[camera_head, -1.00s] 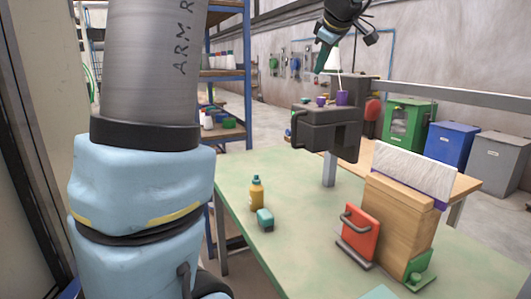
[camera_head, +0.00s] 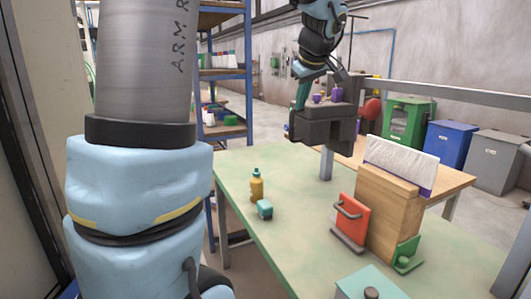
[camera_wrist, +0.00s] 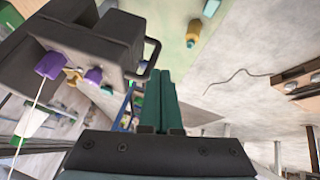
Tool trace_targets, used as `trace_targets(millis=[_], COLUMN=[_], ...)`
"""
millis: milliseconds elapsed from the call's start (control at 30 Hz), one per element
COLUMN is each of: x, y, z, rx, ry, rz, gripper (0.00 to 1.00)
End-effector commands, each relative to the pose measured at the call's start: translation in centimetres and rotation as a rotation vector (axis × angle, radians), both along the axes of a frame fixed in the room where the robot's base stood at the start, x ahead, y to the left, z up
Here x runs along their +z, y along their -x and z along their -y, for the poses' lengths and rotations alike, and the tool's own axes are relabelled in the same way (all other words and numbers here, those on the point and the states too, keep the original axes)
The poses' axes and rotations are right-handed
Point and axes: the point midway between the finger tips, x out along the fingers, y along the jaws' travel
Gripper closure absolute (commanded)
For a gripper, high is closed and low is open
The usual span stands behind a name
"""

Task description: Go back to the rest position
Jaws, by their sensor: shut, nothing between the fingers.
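My gripper (camera_head: 301,104) points downward in the head view, just in front of the left part of a dark grey machine head (camera_head: 325,124). In the wrist view its two green fingers (camera_wrist: 160,76) lie together, shut and empty. The machine head (camera_wrist: 75,50) fills the upper left there, with purple knobs (camera_wrist: 48,64) on it and a black handle beside the fingers. I cannot tell whether the fingers touch the machine. My arm rises from the gripper to the top edge of the head view.
Green (camera_head: 405,120), blue (camera_head: 447,143) and grey (camera_head: 494,157) bins stand behind. Open floor lies beyond.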

Motion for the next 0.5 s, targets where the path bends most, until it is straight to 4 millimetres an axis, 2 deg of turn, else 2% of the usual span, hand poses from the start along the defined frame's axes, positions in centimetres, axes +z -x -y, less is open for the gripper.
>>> trace_targets(millis=[167,267,400,500], x=[-5.6,-9.8,-15.7,-18.8], y=[2.3,4.8,9.8,13.3], z=[-3.9,-6.8,-11.0,-13.3], rx=[-0.126,-0.233,-0.406,-0.511], ry=[-0.073,-0.112,-0.142,-0.148], rz=[-0.129,-0.225,-0.35,-0.41], gripper=[1.0,1.0,1.0,1.0])
